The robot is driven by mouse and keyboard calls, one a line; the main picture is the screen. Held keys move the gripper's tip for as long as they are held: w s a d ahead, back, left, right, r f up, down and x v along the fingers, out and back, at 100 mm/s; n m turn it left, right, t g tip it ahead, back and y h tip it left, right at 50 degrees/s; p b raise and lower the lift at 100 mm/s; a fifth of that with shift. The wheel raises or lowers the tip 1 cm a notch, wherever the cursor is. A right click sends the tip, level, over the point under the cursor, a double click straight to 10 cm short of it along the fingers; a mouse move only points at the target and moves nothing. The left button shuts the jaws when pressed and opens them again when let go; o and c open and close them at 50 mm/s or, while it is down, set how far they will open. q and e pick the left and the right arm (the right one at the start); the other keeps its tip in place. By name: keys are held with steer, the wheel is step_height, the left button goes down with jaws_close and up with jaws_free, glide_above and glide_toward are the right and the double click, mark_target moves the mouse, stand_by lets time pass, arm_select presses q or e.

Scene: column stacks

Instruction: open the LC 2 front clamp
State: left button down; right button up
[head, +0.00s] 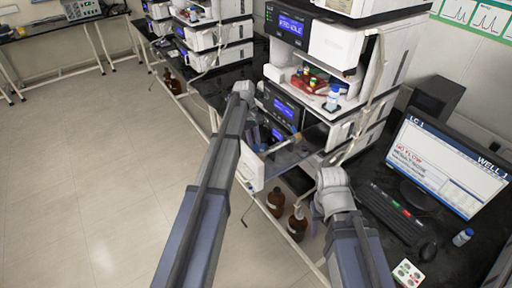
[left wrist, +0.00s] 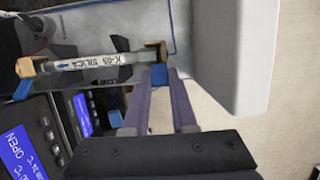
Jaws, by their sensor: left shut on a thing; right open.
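A slim column (left wrist: 95,62) marked K-05 SILICA lies across the left wrist view, with a brass-coloured end fitting at each end. A blue lever (left wrist: 158,76) is at its right end, and another blue lever (left wrist: 22,90) is at its left end. My left gripper (left wrist: 158,84) is shut on the right-hand lever, on the side near a white panel. In the head view the column (head: 281,145) shows in the near instrument stack, and my left arm partly hides the gripper there. My right gripper (head: 320,208) is open and apart from the column; its fingers are hard to make out.
An open white door (head: 251,168) stands beside the column. Brown bottles (head: 297,223) stand below the bench. A monitor (head: 447,165) headed LC 1, a keyboard (head: 395,210) and a small vial (head: 462,237) are at right. The floor at left is clear.

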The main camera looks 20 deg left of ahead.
arm_select(q)
steer(key=shift+w+a+f+g+h+b, duration=0.1)
steer(key=shift+f+g+h+b, duration=0.15)
steer(key=shift+g+h+b, duration=0.15)
stand_by(0.4)
steer(key=c, duration=0.7)
jaws_free()
steer(key=shift+r, duration=0.1)
steer(key=p+v, duration=0.7)
steer(key=shift+w+a+r, duration=0.1)
steer(key=shift+a+r, duration=0.15)
steer(key=shift+r, duration=0.05)
